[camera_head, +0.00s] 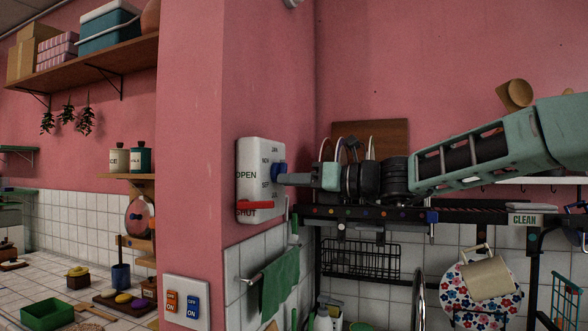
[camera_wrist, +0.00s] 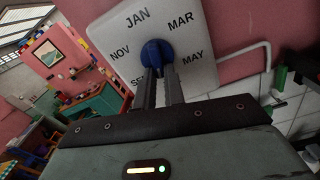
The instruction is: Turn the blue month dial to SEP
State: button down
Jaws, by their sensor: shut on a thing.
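The blue month dial (camera_head: 277,172) sits on a white panel (camera_head: 262,150) fixed to the pink wall. In the wrist view the dial (camera_wrist: 155,50) is ringed by JAN at the top, MAR and MAY on the right, and NOV and a partly hidden SEP on the left. My gripper (camera_head: 286,178) reaches in from the right, shut on the dial. Its two fingers (camera_wrist: 158,72) straddle the dial's lower part in the wrist view and hide the bottom label. I cannot tell which month the dial points to.
A red lever (camera_head: 255,205) lies across the same panel, by the word SHUT. A green towel (camera_head: 279,281) hangs on a rail below. A black rack (camera_head: 345,216) runs under my arm at the right. An ON switch plate (camera_head: 187,303) is at lower left.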

jog(key=m+p, duration=0.6)
jog(key=s+m+p, duration=0.1)
jog(key=m+p, duration=0.2)
jog(key=shift+a+r+p, duration=0.15)
jog(key=shift+r+p, duration=0.15)
jog(key=shift+r, duration=0.1)
jog(key=shift+f, duration=0.1)
jog(key=c, duration=1.5)
grip_release()
jog(key=b+v, duration=0.4)
jog(key=v, duration=1.3)
jog(key=shift+b, duration=0.4)
